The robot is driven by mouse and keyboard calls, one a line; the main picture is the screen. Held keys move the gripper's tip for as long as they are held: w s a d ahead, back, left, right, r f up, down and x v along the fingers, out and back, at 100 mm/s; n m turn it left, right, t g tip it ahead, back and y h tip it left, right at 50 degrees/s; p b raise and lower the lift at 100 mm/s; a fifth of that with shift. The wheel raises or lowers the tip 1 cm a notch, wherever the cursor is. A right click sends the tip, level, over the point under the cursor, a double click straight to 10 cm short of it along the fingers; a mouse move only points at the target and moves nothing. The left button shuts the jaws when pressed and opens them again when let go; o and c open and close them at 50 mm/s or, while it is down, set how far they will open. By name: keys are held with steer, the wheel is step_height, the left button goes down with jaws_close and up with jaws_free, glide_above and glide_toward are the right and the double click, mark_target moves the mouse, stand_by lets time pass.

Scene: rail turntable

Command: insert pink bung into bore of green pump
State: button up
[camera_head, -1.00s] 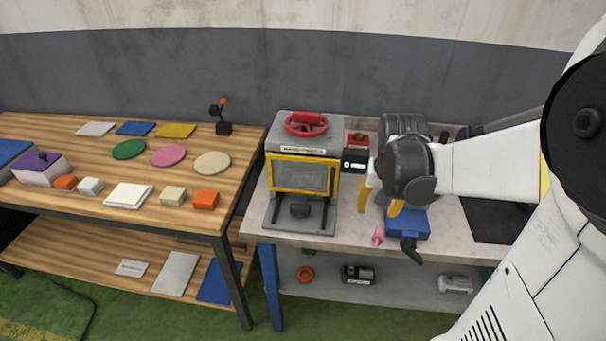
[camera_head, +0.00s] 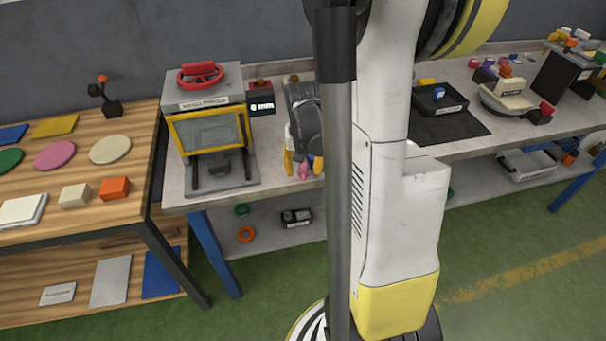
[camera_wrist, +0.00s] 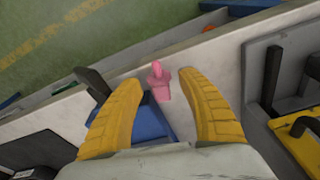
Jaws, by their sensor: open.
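The pink bung (camera_wrist: 159,83) stands on the bench near its front edge, with a narrow tip above a wider base. In the head view only a small pink part of it (camera_head: 303,171) shows. My gripper (camera_head: 303,163) is open. In the wrist view its two yellow fingers (camera_wrist: 158,80) lie on either side of the bung, with gaps between. I cannot tell how high the fingertips are above the bench. I cannot make out a green pump or its bore; my own body hides part of the bench in the head view.
A blue block with a black handle (camera_wrist: 147,125) lies close beside and under the left finger in the wrist view. A grey press with a yellow-framed window (camera_head: 210,130) stands left of my gripper. A lower shelf holds a green ring (camera_head: 242,209) and an orange ring (camera_head: 245,234).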

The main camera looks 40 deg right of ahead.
steer(key=shift+f, duration=0.5)
steer(key=shift+r, duration=0.1)
steer(key=c, duration=1)
jaws_close()
